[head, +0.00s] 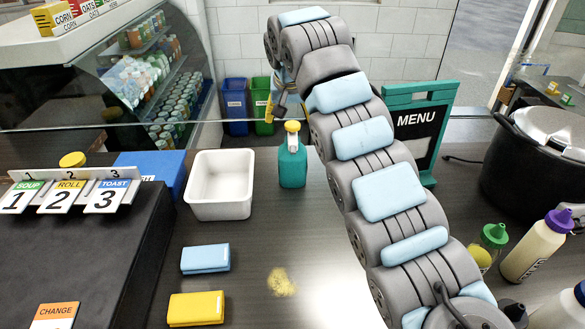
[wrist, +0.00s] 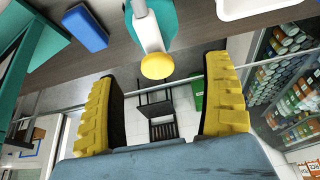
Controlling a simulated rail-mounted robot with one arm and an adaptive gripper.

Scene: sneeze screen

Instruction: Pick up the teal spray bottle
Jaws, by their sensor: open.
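The teal spray bottle (head: 292,164) stands upright on the dark counter, right of the white tub, with a white and yellow top. In the wrist view the bottle (wrist: 150,28) is at the top centre, its yellow top piece (wrist: 157,66) showing between the finger ends. My gripper (head: 276,104) is up and behind the bottle in the head view, partly hidden by my arm. In the wrist view my gripper (wrist: 162,82) has its two yellow-padded fingers wide apart, with nothing held. Whether the fingers flank the bottle or stay short of it is unclear.
A white tub (head: 220,205) stands left of the bottle. A teal-framed menu sign (head: 418,125) stands to the right, beyond my arm. A dark pot (head: 535,165) and squeeze bottles (head: 535,245) are at far right. A clear screen is behind.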

